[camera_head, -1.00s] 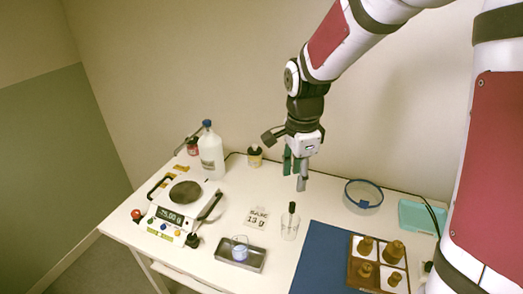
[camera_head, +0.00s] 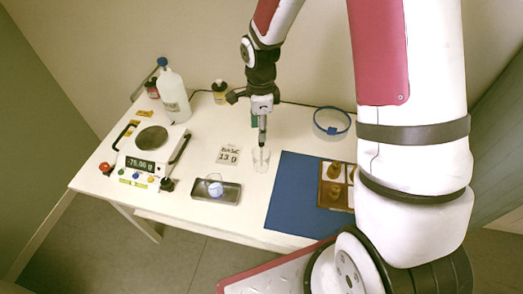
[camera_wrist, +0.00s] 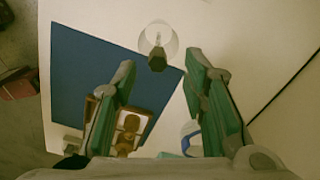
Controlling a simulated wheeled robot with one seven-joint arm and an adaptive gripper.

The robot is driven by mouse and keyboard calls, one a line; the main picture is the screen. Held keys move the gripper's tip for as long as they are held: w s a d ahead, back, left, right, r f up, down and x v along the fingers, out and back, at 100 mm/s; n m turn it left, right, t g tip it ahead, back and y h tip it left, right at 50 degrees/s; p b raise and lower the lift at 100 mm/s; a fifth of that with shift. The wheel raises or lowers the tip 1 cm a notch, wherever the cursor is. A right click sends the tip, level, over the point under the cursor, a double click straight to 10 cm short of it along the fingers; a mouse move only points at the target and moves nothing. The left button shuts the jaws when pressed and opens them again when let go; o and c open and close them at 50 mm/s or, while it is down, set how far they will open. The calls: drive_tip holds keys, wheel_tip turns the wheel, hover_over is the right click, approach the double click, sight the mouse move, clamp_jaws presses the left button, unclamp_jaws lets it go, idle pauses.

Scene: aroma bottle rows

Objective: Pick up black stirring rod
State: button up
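The black stirring rod (camera_wrist: 157,61) stands in a clear glass beaker (camera_head: 261,160). In the wrist view its dark top end faces the camera, with the beaker (camera_wrist: 159,36) around and behind it. My gripper (camera_head: 262,134) points down above the beaker in the head view. In the wrist view the gripper (camera_wrist: 160,66) is open, its green-padded fingers apart and empty. The rod's top lies between the fingertips' lines, slightly beyond them. In the head view my gripper hides most of the rod.
A blue mat (camera_head: 285,206) with a wooden tray (camera_head: 328,195) lies right of the beaker. A blue-rimmed dish (camera_head: 331,132) stands behind. A number card (camera_head: 228,156), a metal tray (camera_head: 203,193) and a scale (camera_head: 150,158) are left. A white bottle (camera_head: 173,97) stands far left.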

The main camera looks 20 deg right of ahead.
hover_over(261, 153)
drive_tip(key=f, duration=0.5)
drive_tip(key=shift+w+d+p, duration=0.15)
drive_tip(key=shift+w+p, duration=0.05)
drive_tip(key=shift+p, duration=0.15)
clamp_jaws()
